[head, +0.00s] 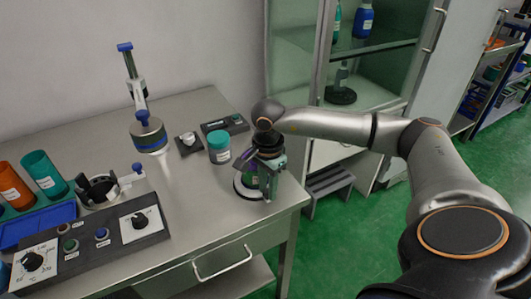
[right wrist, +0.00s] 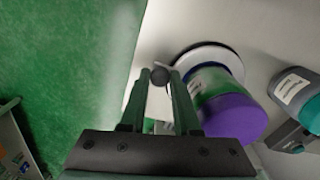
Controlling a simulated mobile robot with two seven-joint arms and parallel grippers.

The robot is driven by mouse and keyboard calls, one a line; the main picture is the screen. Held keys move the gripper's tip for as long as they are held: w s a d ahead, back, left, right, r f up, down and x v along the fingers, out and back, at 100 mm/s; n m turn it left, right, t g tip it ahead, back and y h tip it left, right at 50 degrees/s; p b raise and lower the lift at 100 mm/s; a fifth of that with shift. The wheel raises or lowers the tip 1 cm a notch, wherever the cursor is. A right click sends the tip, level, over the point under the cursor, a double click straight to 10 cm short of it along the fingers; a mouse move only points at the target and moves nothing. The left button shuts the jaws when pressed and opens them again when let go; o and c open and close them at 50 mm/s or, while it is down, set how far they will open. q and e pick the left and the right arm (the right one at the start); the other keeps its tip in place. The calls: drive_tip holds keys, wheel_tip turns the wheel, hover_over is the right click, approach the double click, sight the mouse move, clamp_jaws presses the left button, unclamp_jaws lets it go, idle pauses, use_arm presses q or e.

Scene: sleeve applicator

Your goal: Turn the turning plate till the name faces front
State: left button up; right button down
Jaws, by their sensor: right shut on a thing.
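The turning plate (head: 241,192) is a white disc with a dark rim near the table's right front corner. It also shows in the right wrist view (right wrist: 236,60). A jar with a purple lid (right wrist: 236,118) stands on it, with a green and white band partly visible; I cannot read a name. My right gripper (right wrist: 160,75) is beside the jar, its fingers closed around a dark round knob (right wrist: 159,77) at the plate's edge. In the head view the right gripper (head: 266,190) hides much of the jar and plate. My left gripper is not in view.
A jar with a teal lid (head: 219,150) stands close behind the plate. A stand with a round metal head (head: 148,135) is further left. A control panel (head: 100,238) with knobs and a blue tray (head: 35,225) lie front left. A glass cabinet (head: 375,60) stands behind.

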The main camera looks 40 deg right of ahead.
drive_tip(key=shift+d+r, duration=0.1)
idle(0.5)
drive_tip(key=c, duration=1)
unclamp_jaws()
drive_tip(key=shift+c, duration=0.2)
drive_tip(key=shift+o, duration=0.6)
wheel_tip(320, 180, up, 12)
drive_tip(key=shift+r, duration=0.25)
